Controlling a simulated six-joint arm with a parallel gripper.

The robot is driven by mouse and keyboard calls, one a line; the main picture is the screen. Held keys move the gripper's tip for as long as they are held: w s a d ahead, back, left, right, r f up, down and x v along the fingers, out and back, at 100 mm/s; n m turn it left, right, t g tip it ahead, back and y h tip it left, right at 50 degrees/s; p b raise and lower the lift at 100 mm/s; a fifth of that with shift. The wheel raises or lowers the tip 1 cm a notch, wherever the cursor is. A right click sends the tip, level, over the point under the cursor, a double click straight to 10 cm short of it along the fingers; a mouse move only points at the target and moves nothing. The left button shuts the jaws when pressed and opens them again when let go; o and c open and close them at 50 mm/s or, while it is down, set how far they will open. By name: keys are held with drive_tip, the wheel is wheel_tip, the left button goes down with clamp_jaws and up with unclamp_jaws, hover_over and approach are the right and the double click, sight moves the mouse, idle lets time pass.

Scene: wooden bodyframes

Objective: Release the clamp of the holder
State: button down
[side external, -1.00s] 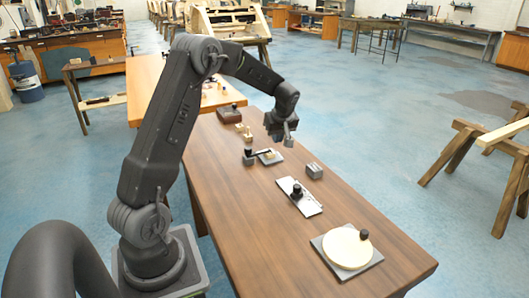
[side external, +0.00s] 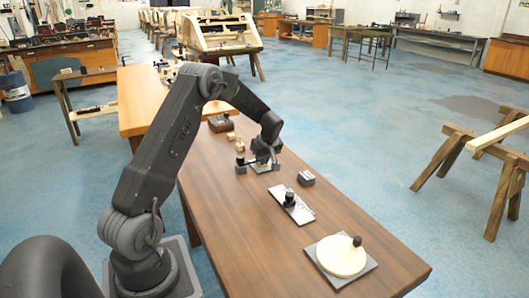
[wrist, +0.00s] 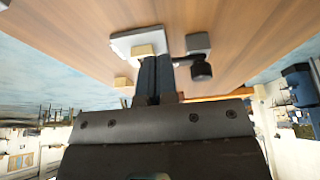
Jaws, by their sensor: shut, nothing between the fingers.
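The holder is a small fixture on the brown table, with a pale plate (side external: 258,168), a grey block (side external: 241,170) and a clamp lever with a black knob (side external: 240,148). In the wrist view I see the plate (wrist: 124,42), a pale wooden block (wrist: 143,50) by it, the grey block (wrist: 198,42) and the black knob (wrist: 201,70). My gripper (side external: 268,160) is low over the plate side of the holder. In the wrist view its fingers (wrist: 155,62) are shut and empty, between the wooden block and the knob. I cannot tell whether they touch the lever.
A grey block (side external: 306,178), a metal plate with a black knob (side external: 292,205) and a round pale disc on a grey plate (side external: 341,256) stand nearer the table's front. Wooden blocks (side external: 234,137) and a dark box (side external: 221,123) are behind. The table's front left is clear.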

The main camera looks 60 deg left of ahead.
drive_tip(key=x, duration=0.3)
drive_tip(key=shift+a+f, duration=0.15)
drive_tip(key=shift+f, duration=0.2)
drive_tip(key=shift+a, duration=2.05)
drive_tip(key=shift+w+a+n+g, duration=0.15)
drive_tip(key=shift+n+g, duration=0.15)
drive_tip(key=shift+n, duration=0.5)
drive_tip(key=shift+w+a+n+g, duration=0.1)
drive_tip(key=shift+a+n+g, duration=0.15)
drive_tip(key=shift+n, duration=0.55)
drive_tip(key=d, duration=0.4)
drive_tip(key=shift+w+d, duration=0.15)
drive_tip(key=shift+d, duration=0.15)
drive_tip(key=s+v, duration=0.1)
drive_tip(key=v, duration=0.8)
drive_tip(key=shift+w+r, duration=0.2)
drive_tip(key=shift+r, duration=0.3)
